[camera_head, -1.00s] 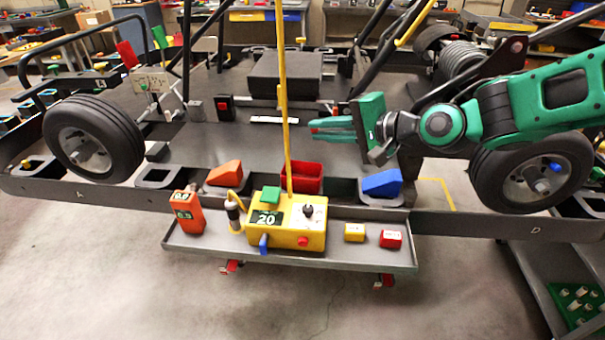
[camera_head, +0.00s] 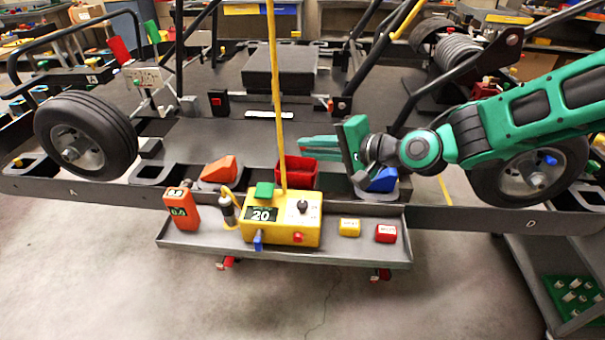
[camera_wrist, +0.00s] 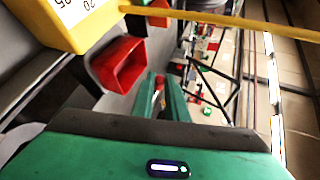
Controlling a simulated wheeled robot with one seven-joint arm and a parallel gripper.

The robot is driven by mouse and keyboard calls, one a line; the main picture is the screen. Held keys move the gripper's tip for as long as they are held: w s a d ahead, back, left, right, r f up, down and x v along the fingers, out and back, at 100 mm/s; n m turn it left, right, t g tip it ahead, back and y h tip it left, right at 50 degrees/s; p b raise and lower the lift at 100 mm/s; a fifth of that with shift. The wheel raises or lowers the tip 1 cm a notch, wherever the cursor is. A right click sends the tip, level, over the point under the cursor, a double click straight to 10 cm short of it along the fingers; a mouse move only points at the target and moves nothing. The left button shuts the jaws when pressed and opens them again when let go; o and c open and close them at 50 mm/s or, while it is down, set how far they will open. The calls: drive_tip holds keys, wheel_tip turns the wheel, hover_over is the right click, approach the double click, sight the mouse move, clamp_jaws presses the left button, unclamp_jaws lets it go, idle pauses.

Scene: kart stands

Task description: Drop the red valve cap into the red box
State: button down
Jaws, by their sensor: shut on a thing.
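The red box (camera_head: 297,178) is an open bin standing behind the yellow inflator unit on the kart stand. It also shows in the wrist view (camera_wrist: 122,64), with its open side visible. My gripper (camera_head: 304,148) points left, just above and slightly to the right of the box in the head view. In the wrist view its green fingers (camera_wrist: 161,84) are shut on the small red valve cap (camera_wrist: 159,81), held between the tips. The cap is apart from the box and too small to make out in the head view.
A yellow inflator unit (camera_head: 280,231) stands on the grey front tray (camera_head: 180,242). A yellow pole (camera_head: 277,90) rises close to my fingers. A blue block (camera_head: 383,183) lies below my wrist, an orange one (camera_head: 219,169) left of the box. Wheels flank both sides.

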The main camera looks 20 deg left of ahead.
drive_tip(key=c, duration=1.7)
unclamp_jaws()
drive_tip(key=shift+o, duration=0.2)
drive_tip(key=v, duration=1)
drive_tip(key=shift+d, duration=0.4)
